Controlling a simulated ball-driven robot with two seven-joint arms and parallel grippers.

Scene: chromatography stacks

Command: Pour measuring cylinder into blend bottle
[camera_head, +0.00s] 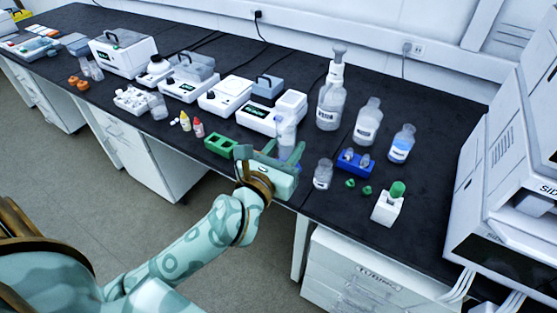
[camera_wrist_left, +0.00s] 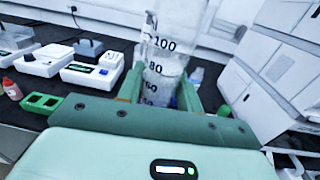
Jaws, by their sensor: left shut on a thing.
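My left gripper (camera_head: 272,158) is shut on the measuring cylinder (camera_head: 286,133) near the front edge of the bench. The clear cylinder stands about upright. In the left wrist view the cylinder (camera_wrist_left: 165,60) shows marks of 100 and 80 between the green fingers of my gripper (camera_wrist_left: 162,95). Its base is hidden, and its liquid level is hard to tell. A small clear bottle (camera_head: 323,174) stands just right of the gripper. A larger labelled bottle (camera_head: 368,121) and a bottle with blue liquid (camera_head: 401,144) stand farther back. I cannot read which is the blend bottle.
A wash bottle (camera_head: 330,100) stands behind the cylinder. A green rack (camera_head: 221,146) is left of the gripper. Instruments line the back.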

